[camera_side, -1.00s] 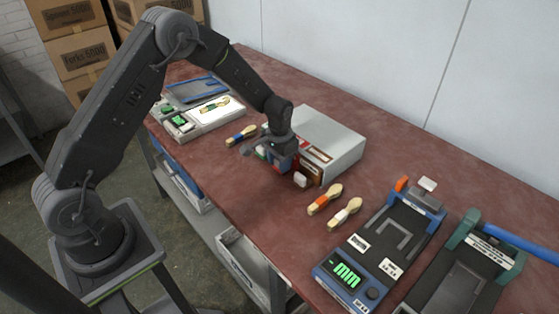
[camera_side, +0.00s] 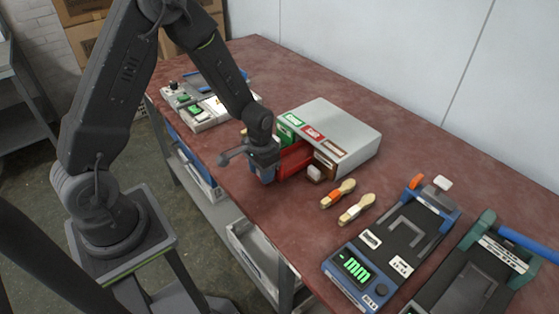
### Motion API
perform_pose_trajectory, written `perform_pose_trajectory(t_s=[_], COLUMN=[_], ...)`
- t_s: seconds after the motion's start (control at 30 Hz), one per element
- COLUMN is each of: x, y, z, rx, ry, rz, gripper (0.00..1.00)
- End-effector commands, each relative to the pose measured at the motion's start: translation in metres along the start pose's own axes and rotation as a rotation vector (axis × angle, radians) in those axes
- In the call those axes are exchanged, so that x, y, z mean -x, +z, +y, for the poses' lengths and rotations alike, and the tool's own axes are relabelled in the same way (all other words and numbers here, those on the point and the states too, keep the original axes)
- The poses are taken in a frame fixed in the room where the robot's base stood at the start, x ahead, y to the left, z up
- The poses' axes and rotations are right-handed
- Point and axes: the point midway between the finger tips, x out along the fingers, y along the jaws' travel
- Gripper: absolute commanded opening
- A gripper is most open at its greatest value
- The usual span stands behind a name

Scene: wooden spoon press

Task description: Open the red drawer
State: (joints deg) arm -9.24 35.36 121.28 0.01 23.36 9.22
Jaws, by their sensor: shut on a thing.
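The red drawer (camera_side: 295,160) is in the grey cabinet (camera_side: 335,122), between a green-labelled drawer (camera_side: 284,134) and a brown-fronted drawer (camera_side: 325,166). It stands partly pulled out, with its red side wall showing. My gripper (camera_side: 264,170) is at the front of the red drawer and shut on it. The drawer's handle and my fingertips are mostly hidden by the gripper body. A white knob (camera_side: 314,172) shows on the brown-fronted drawer.
Two wooden spoons, one with an orange band (camera_side: 338,193) and one with a white band (camera_side: 356,210), lie right of the cabinet. A blue press (camera_side: 390,245) and a green press (camera_side: 470,270) stand further right. The table's front edge is close below my gripper.

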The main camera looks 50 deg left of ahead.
Motion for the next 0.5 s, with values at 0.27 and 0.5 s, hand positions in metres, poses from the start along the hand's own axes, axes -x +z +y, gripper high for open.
perform_pose_trajectory(t_s=[0.27, 0.5], x=[0.001, 0.001], y=[0.041, 0.047], z=[0.000, 0.000], rx=[0.001, 0.000], ry=[0.000, 0.000], rz=[-0.001, 0.001], gripper=[0.00, 0.00])
